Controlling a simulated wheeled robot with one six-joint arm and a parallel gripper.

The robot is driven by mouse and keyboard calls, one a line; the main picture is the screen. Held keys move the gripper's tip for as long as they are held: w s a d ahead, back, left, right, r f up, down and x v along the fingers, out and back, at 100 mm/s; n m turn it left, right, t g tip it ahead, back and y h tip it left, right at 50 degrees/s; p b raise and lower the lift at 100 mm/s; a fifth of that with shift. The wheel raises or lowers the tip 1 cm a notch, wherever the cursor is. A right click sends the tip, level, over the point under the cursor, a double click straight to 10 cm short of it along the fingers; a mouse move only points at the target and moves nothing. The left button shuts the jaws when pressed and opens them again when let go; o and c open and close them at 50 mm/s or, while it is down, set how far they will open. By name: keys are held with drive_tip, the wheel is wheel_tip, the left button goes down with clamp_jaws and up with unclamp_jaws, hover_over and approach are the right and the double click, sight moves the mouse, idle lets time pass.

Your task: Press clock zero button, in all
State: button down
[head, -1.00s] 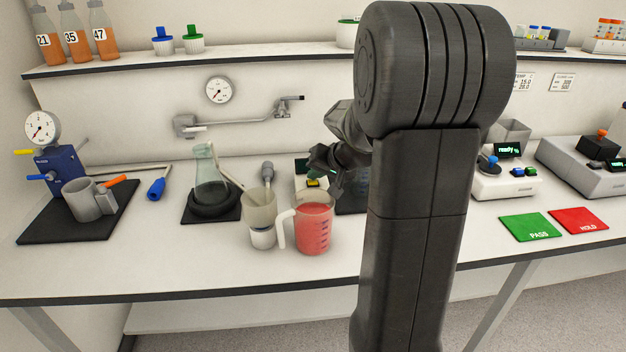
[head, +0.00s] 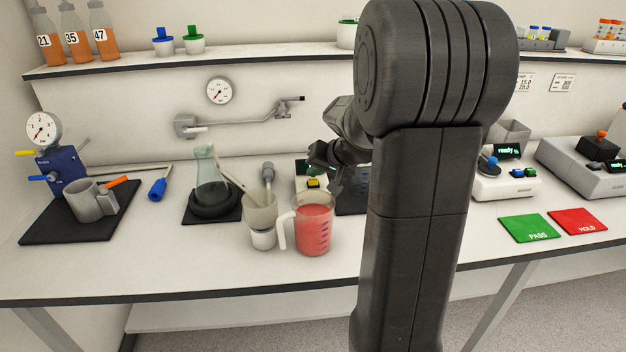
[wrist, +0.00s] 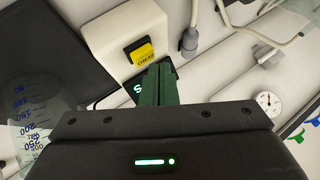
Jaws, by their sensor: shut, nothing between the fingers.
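The clock (wrist: 118,32) is a pale box with a square yellow button (wrist: 140,53) in a dark surround. The button carries small dark lettering. A dark display with a lit green character (wrist: 137,88) shows beside it, partly hidden by my fingers. In the head view the yellow button (head: 313,183) shows just below my gripper (head: 322,160). My gripper's green fingers (wrist: 159,68) are together and empty in the wrist view. Their tips are close beside the button; they look apart from it, but the exact gap is hard to judge.
A jug of red liquid (head: 314,232) and a beaker on a white stand (head: 262,238) are in front of the clock. A flask (head: 209,180) sits to the left. My arm hides the bench right of the clock. Green (head: 529,228) and red (head: 578,221) mats lie further right.

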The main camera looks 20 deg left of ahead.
sight(316, 182)
drive_tip(key=shift+r, duration=0.15)
drive_tip(key=shift+r+p, duration=1.7)
drive_tip(key=shift+r, duration=0.8)
drive_tip(key=shift+f, duration=0.2)
drive_tip(key=shift+f+b, duration=0.7)
drive_tip(key=shift+f, duration=0.15)
wheel_tip(316, 182, up, 6)
drive_tip(key=p, duration=0.6)
drive_tip(key=shift+r+p, duration=0.15)
drive_tip(key=shift+p, duration=0.25)
drive_tip(key=shift+w, duration=0.1)
